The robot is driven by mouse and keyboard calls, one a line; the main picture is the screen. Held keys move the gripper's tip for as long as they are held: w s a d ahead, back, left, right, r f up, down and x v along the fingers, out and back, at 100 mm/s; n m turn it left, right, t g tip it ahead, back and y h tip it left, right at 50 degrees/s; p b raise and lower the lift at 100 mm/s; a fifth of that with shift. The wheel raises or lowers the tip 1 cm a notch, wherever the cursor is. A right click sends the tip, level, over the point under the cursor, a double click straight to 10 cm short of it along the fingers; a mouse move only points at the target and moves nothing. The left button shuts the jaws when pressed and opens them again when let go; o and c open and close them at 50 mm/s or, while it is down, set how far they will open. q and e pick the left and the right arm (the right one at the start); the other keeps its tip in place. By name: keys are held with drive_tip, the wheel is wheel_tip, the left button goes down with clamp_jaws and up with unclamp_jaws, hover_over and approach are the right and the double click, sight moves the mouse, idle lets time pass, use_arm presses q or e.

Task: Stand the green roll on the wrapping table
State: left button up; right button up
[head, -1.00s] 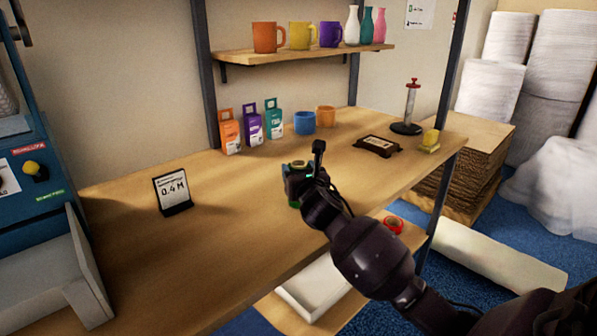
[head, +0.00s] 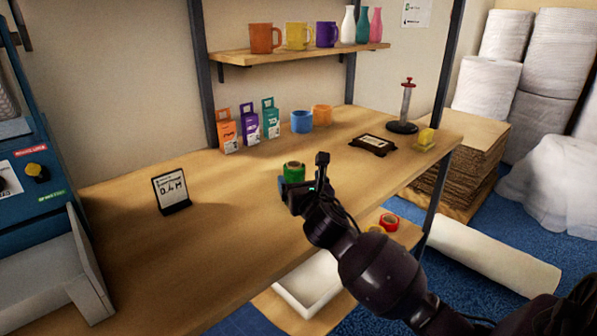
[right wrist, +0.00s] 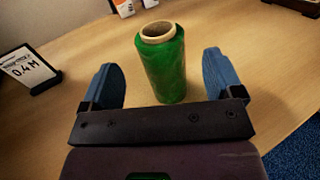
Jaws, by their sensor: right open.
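The green roll (head: 293,172) stands upright on the wrapping table (head: 240,225), near its front edge. In the right wrist view the green roll (right wrist: 163,65) shows its brown cardboard core at the top. My right gripper (head: 292,186) is open at the near side of the roll. In the right wrist view its two blue fingers are spread wide, one to each side, with clear gaps to the roll. The roll stands beyond the palm, touching neither finger. The lower part of the roll is hidden by the gripper in the head view. My left gripper is not in view.
A 0.4 M sign (head: 171,190) stands left on the table. Hang-tab boxes (head: 249,123), a blue mug (head: 301,121) and an orange mug (head: 322,115) stand at the back. A dark tray (head: 372,144) lies right. A red tape roll (head: 389,221) sits below the tabletop.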

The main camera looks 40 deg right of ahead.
drive_tip(key=v, duration=0.6)
drive_tip(key=shift+p, duration=0.45)
drive_tip(key=shift+s, duration=0.1)
